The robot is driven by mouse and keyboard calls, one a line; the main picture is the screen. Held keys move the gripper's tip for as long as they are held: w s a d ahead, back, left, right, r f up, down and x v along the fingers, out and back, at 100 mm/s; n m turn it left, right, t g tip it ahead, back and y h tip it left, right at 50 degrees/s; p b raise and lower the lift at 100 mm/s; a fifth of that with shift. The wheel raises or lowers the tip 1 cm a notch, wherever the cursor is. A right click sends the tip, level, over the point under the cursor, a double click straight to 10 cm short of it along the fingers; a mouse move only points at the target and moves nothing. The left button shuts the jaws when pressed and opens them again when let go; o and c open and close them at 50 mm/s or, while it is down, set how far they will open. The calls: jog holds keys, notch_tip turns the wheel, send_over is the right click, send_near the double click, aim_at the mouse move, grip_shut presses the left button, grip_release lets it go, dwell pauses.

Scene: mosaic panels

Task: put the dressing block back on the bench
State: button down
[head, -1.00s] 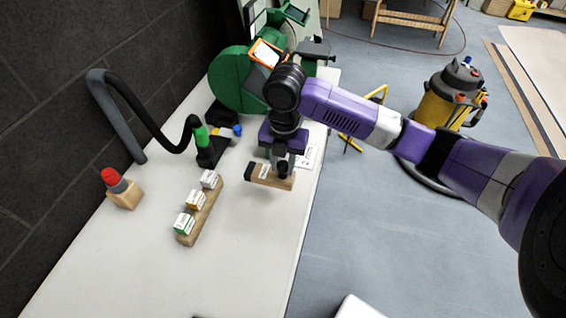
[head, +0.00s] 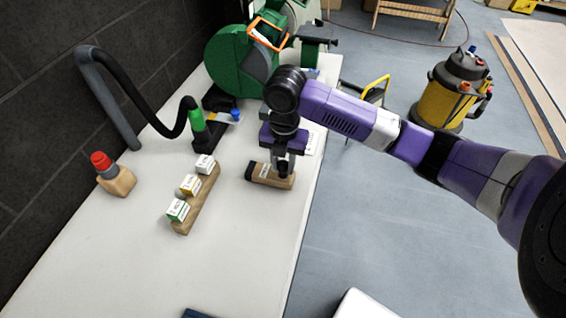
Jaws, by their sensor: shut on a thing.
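The dressing block (head: 261,177) is a tan wooden block with a dark left end and a small pale label on top. My gripper (head: 283,170) points down and is shut on the block near its right end. The block is level, at or very close to the top of the white bench (head: 235,240); I cannot tell whether it touches. The fingers partly hide the block's right part.
A wooden rack (head: 199,197) with small labelled boxes stands left of the block. The bench's right edge (head: 305,215) is close. The bench front is mostly clear.

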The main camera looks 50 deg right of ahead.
jog(key=shift+f, duration=0.25)
dwell(0.4)
jog(key=c, duration=1)
grip_release()
jog(key=shift+r+b, duration=0.4)
jog(key=shift+r, duration=3.5)
